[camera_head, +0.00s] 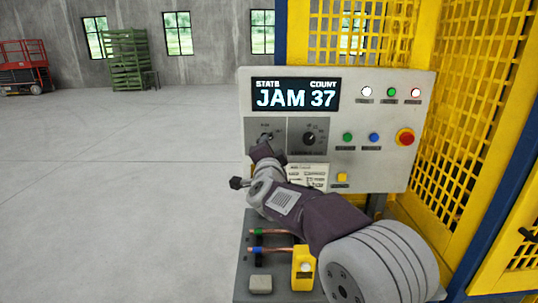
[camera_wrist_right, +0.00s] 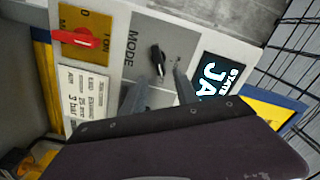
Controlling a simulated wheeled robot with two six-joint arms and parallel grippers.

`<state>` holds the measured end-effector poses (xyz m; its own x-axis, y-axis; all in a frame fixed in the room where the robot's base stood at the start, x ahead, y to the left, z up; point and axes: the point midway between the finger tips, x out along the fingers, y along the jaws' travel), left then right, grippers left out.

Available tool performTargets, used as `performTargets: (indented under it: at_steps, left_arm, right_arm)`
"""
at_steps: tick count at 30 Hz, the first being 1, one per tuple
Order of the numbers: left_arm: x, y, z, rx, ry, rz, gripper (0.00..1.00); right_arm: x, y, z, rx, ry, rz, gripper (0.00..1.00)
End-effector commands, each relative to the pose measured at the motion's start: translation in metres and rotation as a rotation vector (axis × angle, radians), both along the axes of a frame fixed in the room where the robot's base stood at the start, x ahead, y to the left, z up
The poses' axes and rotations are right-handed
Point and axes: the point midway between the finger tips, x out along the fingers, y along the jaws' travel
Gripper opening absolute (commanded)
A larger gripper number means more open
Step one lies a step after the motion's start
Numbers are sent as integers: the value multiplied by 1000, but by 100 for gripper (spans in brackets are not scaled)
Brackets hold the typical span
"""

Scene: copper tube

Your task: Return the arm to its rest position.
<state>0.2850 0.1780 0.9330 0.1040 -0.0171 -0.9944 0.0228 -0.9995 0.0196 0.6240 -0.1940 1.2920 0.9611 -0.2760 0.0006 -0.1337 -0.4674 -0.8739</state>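My right arm (camera_head: 310,210) reaches from the lower right of the head view to the left side of the grey control panel (camera_head: 390,170). My right gripper (camera_wrist_right: 159,80) is near the panel in the right wrist view. Its two fingers are apart with nothing seen between them. A black mode knob (camera_wrist_right: 157,57) sits on the panel just beyond the fingertips; I cannot tell if they touch it. In the head view the gripper's tips are hard to make out. My left gripper is not in view.
The panel's display (camera_head: 293,94) reads JAM 37. Beside it are a dial (camera_head: 309,138), a red stop button (camera_head: 405,138) and several lamps. Below are two copper tubes (camera_head: 272,232) and a yellow box (camera_head: 303,268). Yellow mesh fencing (camera_head: 465,130) stands right; floor (camera_head: 110,190) at left is clear.

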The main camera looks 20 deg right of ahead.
Motion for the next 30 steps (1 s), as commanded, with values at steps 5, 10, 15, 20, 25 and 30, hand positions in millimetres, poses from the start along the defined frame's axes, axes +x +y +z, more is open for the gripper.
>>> performTargets:
  at_steps: [5, 10, 15, 20, 25, 30]
  left_arm:
    - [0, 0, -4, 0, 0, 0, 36]
    - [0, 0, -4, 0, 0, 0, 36]
    - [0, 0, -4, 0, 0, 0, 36]
    - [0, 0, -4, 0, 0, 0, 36]
    - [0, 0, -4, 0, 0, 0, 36]
    - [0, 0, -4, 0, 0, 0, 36]
  right_arm:
    - [-20, 6, 0, 1, 0, 0, 36]
    - [-22, 6, 0, 1, 0, -1, 36]
    - [-22, 7, -5, -10, 16, 10, 36]
    - [-36, 32, -86, -186, 270, 200, 36]
    - [-112, 50, -221, -417, 711, 504, 36]
    - [-220, 41, -313, -558, 1092, 754, 36]
